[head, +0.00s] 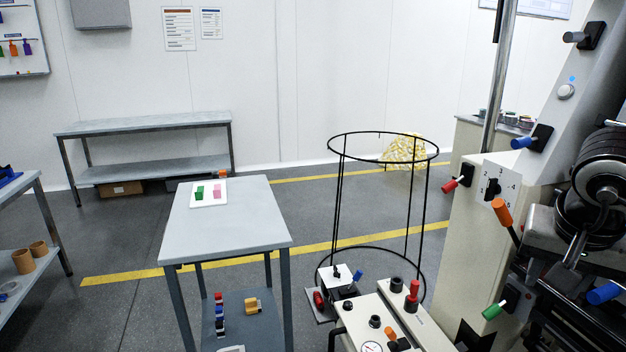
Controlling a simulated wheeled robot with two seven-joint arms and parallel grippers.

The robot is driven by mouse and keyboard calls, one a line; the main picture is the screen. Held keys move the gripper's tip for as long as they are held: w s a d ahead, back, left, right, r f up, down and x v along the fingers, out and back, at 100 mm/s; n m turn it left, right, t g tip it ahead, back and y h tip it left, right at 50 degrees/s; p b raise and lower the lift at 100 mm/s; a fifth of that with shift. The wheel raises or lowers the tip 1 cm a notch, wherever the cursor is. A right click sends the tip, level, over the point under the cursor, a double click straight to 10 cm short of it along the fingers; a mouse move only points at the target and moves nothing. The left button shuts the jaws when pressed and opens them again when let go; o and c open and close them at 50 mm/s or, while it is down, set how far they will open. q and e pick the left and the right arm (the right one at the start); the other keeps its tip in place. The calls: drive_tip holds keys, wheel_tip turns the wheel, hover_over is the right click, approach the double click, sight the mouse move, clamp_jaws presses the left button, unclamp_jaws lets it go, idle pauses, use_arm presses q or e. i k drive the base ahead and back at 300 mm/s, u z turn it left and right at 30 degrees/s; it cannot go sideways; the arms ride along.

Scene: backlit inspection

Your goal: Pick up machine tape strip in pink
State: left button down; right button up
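A small pink piece (217,191) lies on a white board (208,204) at the far left part of the grey table (235,220). It fits the pink tape strip, but it is too small to make out its shape well. A similar green piece (199,192) lies beside it on the left, apart from it. No gripper is near the board. I cannot make out my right gripper's fingers among the dark parts at the lower right. My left gripper does not show.
A black wire hoop frame (384,247) stands right of the table. A control panel with knobs (388,320) is at bottom centre, and a beige machine (465,225) with coloured handles fills the right. Most of the grey tabletop is clear. A bench (145,125) stands along the wall.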

sight(217, 188)
drive_tip(key=u, duration=0.05)
drive_tip(key=i, duration=1.15)
drive_tip(key=u, duration=1.15)
drive_tip(key=i, duration=0.6)
drive_tip(key=u, duration=0.5)
